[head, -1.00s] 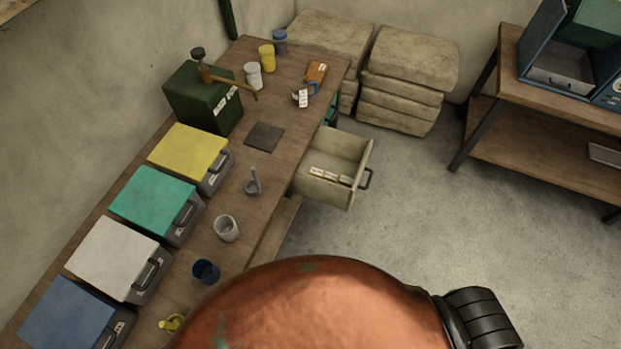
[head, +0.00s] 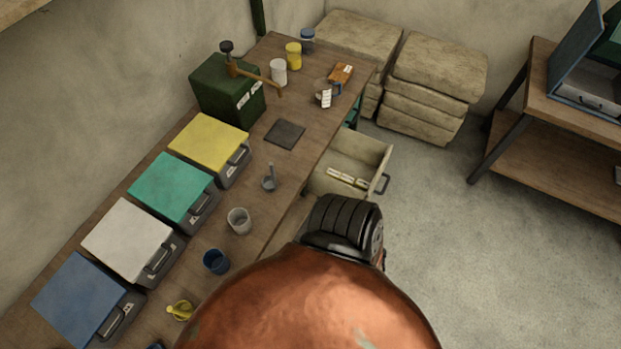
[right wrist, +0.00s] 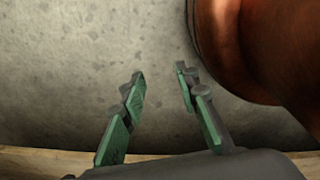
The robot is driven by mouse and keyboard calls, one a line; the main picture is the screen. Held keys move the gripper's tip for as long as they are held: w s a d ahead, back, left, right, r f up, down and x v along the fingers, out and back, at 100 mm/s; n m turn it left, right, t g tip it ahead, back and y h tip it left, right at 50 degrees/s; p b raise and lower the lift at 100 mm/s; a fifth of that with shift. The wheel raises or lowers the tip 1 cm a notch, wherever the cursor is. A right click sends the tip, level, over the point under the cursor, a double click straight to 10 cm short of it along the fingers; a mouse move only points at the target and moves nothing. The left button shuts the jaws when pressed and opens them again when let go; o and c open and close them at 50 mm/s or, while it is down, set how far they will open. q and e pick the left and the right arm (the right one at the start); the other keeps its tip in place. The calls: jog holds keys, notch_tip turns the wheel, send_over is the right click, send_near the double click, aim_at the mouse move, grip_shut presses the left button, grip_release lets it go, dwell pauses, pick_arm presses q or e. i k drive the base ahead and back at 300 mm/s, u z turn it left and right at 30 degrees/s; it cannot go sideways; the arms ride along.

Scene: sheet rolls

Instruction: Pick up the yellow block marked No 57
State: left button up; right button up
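In the head view an open pale drawer (head: 380,160) sticks out from the right side of the long workbench. Small pale yellow blocks (head: 347,178) with light labels lie in a row inside it. Their markings are too small to read, so I cannot tell which is No 57. My right gripper (right wrist: 160,72) shows in the right wrist view, its green-padded fingers apart with nothing between them, facing a mottled grey surface. It does not show in the head view. My left gripper is in neither view.
The workbench (head: 262,222) holds a yellow-lidded box (head: 210,138), other lidded boxes, a green box (head: 215,88), a grey cup (head: 239,221) and a blue cup (head: 216,261). A shelf unit (head: 560,150) stands right. Floor between is open. My copper-coloured part covers the bottom centre.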

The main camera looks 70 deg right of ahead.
aim_at(360, 184)
jog(key=u, duration=1.25)
jog(key=k, duration=2.9)
jog(key=z, duration=0.75)
